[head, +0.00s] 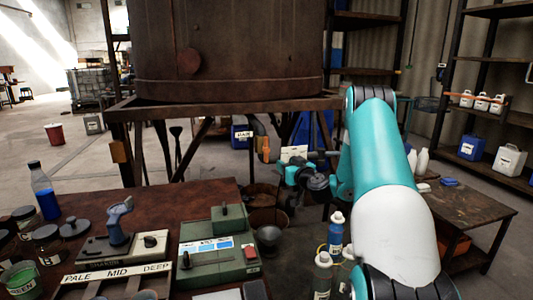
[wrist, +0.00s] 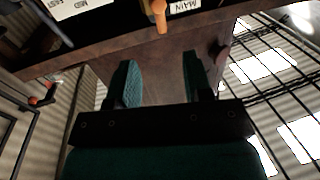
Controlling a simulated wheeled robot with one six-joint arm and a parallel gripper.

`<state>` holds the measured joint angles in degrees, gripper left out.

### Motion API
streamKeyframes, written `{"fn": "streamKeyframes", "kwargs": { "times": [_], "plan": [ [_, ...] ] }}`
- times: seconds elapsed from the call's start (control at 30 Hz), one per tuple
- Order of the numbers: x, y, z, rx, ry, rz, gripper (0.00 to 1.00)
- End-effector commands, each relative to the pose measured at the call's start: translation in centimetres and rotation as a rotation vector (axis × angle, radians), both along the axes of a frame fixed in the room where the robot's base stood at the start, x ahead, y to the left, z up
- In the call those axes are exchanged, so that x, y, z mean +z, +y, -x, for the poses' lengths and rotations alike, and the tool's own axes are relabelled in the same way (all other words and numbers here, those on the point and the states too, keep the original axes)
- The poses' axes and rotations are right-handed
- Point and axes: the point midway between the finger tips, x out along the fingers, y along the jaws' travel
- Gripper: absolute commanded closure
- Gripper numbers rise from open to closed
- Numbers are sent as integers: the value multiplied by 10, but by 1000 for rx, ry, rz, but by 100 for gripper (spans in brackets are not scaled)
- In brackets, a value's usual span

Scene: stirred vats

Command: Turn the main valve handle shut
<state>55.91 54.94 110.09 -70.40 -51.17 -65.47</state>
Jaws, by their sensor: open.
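The main valve handle is an orange lever (wrist: 160,14) at the top edge of the wrist view, hanging beside a white plate marked MAIN (wrist: 186,6). In the head view an orange valve part (head: 264,148) shows under the big rusty vat (head: 230,50), on a pipe. My gripper (wrist: 160,78) is open and empty, with its two dark teal fingers apart and the lever beyond the fingertips, not between them. In the head view my gripper is small and dark, just right of the valve; its fingertips are hard to make out there.
A rusty stand (head: 130,106) carries the vat. A bench (head: 210,190) at front left holds a green box (head: 215,252), jars and a blue bottle (head: 46,195). A bucket (head: 268,220) stands below the valve.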

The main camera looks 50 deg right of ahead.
Motion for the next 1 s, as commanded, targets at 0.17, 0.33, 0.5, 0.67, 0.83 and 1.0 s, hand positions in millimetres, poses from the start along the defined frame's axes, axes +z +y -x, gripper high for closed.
{"fn": "streamKeyframes", "kwargs": {
  "times": [0.17, 0.33, 0.5, 0.67, 0.83, 1.0],
  "plan": [
    [3, -10, -17, -9, -4, 7, 54],
    [5, -21, -53, -7, -4, 7, 54],
    [2, -34, -88, -6, -3, 5, 54],
    [1, -46, -118, -6, -2, 5, 54],
    [-1, -55, -142, -7, -2, 4, 54],
    [-1, -60, -156, -8, -2, 3, 54]
  ]
}}
